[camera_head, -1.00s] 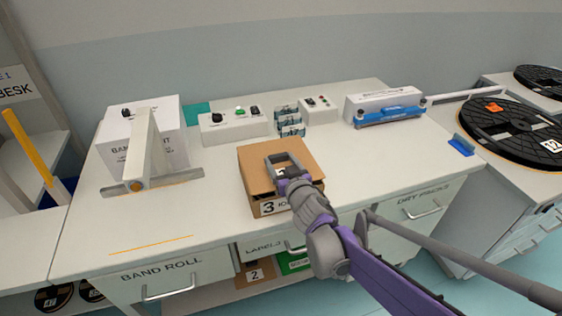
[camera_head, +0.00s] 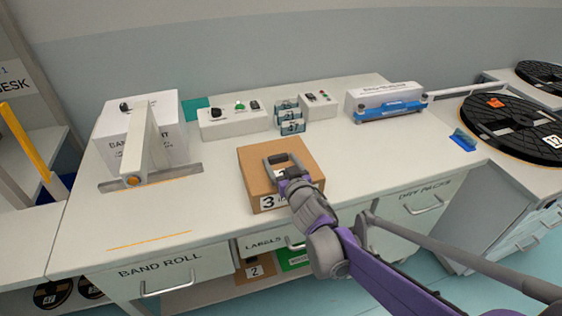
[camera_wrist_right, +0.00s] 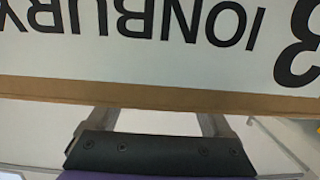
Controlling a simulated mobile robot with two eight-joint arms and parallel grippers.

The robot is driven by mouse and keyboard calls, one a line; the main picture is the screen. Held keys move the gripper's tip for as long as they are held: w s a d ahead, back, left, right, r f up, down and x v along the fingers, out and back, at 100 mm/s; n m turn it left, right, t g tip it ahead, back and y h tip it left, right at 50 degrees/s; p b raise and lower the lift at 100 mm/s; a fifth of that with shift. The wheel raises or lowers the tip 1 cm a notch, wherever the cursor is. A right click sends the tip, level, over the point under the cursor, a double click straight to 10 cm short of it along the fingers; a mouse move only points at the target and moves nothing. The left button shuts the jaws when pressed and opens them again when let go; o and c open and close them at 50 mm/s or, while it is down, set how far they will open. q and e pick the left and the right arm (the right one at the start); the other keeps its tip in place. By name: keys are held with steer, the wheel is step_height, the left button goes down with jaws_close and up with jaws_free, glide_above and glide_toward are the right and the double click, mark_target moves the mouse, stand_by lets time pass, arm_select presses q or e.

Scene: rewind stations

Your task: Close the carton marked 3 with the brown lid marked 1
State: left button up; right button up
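The carton marked 3 (camera_head: 270,203) stands on the worktop. A brown cover (camera_head: 252,161) lies over its top and looks level with the walls. No number 1 is readable on the cover, which my right gripper partly hides. My right gripper (camera_head: 278,160) is over the cover, its grey fingers forming a frame around a small pale patch. I cannot tell whether its tips meet or grip anything. In the right wrist view the carton's white label (camera_wrist_right: 150,40) is upside down and close, and the cardboard hides the fingertips. My left gripper is out of view.
A white box with a lever arm (camera_head: 145,150) stands at the left. Control boxes (camera_head: 233,121), small stacked packs (camera_head: 291,120) and a blue-fronted sealer (camera_head: 390,108) line the back. A black reel (camera_head: 515,130) lies at the right. The worktop left of the carton is clear.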

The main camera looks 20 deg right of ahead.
steer(key=shift+o, duration=0.8)
steer(key=shift+s, duration=0.1)
steer(key=s+r, duration=0.1)
steer(key=s, duration=0.9)
steer(key=shift+s+d+r, duration=0.25)
steer(key=shift+r, duration=0.05)
